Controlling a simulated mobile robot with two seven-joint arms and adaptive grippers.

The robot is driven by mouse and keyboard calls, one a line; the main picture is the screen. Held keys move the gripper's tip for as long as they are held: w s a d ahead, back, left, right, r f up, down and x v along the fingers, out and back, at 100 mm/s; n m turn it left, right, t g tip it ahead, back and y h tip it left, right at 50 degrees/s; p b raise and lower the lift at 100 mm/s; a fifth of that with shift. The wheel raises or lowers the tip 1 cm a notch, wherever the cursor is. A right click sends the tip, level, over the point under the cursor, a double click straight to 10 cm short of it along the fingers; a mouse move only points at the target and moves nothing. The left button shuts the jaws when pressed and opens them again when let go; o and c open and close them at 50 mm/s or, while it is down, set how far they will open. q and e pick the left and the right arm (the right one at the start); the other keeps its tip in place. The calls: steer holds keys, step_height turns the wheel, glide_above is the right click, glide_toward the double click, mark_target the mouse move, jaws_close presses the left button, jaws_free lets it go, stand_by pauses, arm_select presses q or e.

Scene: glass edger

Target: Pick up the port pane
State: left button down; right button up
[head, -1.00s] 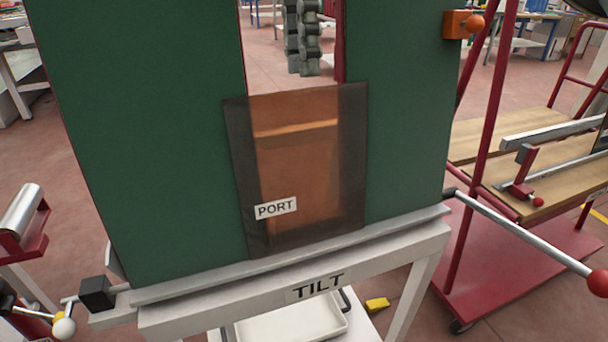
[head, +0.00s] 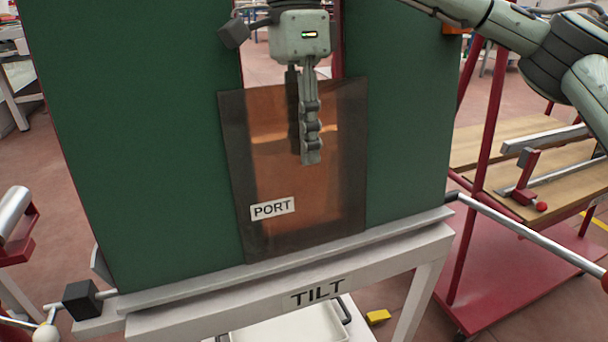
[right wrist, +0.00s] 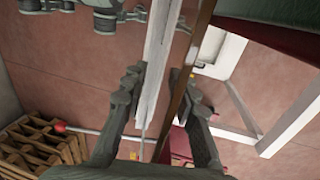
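The port pane (head: 345,185) is a brown tinted glass sheet with a dark border and a white PORT label. It stands on the ledge of the green tilt table, in front of its central gap. My right gripper (head: 302,158) points down over the pane's top edge. One finger is in front of the glass; the other shows darker, through it. In the right wrist view the pane (right wrist: 192,60) is edge-on between the spread fingers (right wrist: 163,78), nearer the right-hand one, with clear space on the other side. The left gripper is not seen in the head view.
The green tilt table (head: 150,150) flanks the pane; its pale ledge (head: 190,283) runs below it. A bar with a red knob (head: 530,235) sticks out on the right, near a red trolley (head: 490,265). A white tray (head: 290,328) lies underneath.

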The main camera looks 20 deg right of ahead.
steer(key=shift+c, duration=0.2)
jaws_close()
steer(key=shift+r, duration=0.25)
stand_by(0.3)
